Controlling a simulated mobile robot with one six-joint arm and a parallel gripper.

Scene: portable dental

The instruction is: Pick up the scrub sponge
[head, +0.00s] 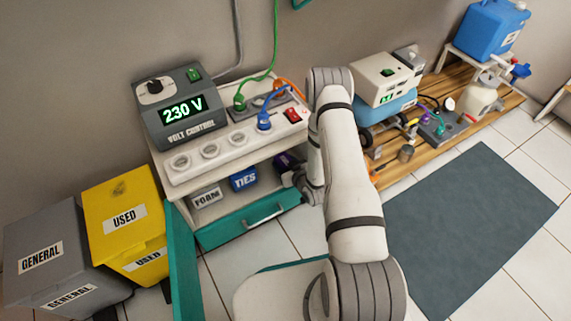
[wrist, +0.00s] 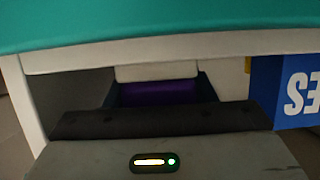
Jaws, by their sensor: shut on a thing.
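A dark purple thing (head: 287,161), apparently the scrub sponge, is on the shelf under the white counter, right of the blue TIES box. In the wrist view a purple face (wrist: 158,92) shows just beyond my gripper, between dark side pieces. My gripper (head: 291,178) reaches into the right end of the shelf and is shut on this purple thing. The fingertips are mostly hidden in the head view by the arm and shelf. In the wrist view, the dark gripper body (wrist: 160,150) fills the bottom.
The blue TIES box (head: 244,180) stands close left, beside a FOAM box (head: 207,197). A teal drawer (head: 248,226) is below the shelf. The counter (head: 236,150) carries a volt control unit and plugs. Yellow (head: 122,217) and grey (head: 45,250) bins stand left.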

